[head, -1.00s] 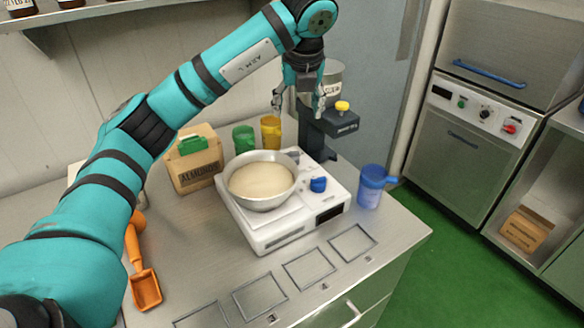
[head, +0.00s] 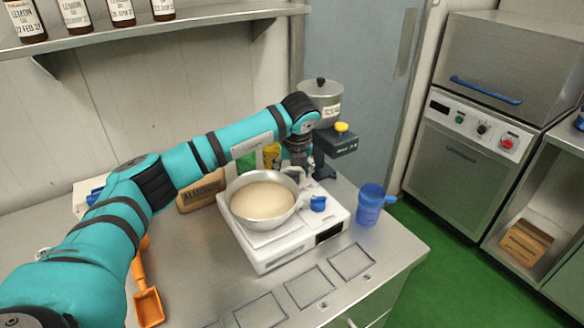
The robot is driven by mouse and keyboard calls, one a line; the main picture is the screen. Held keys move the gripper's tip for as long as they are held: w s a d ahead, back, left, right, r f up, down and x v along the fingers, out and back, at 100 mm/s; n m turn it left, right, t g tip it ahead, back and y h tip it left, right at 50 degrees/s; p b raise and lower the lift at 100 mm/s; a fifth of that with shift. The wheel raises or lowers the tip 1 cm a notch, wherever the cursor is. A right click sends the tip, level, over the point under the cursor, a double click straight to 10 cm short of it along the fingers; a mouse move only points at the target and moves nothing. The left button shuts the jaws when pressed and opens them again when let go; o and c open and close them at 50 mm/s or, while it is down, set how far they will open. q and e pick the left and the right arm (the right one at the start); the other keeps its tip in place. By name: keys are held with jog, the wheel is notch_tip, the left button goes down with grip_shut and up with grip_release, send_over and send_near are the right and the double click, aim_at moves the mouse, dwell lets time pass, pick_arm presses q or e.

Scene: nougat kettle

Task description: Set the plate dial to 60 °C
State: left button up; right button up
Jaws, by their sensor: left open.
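The white hot plate (head: 268,257) stands on the steel counter with a metal bowl (head: 262,222) of pale mass on top. Its blue dial (head: 318,204) is at the right of the plate, above a dark display (head: 328,233) too small to read. My left gripper (head: 304,180) points down just behind the dial, at the bowl's right rim. It is open and holds nothing that I can see; its fingertips are partly hard to make out. I cannot tell whether a finger touches the dial. My right gripper is out of view.
A blue jug (head: 369,206) stands right of the plate. A steel pot (head: 321,99) on a dark stand is behind my gripper. An almond carton (head: 201,192) and yellow cup (head: 271,156) are partly behind my arm. An orange scoop (head: 148,303) lies at the left. Outlined squares (head: 310,288) in front are empty.

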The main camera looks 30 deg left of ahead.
pick_arm(q)
jog(key=shift+w+a+f, duration=0.15)
jog(key=shift+f, duration=0.5)
jog(key=c, duration=1.2)
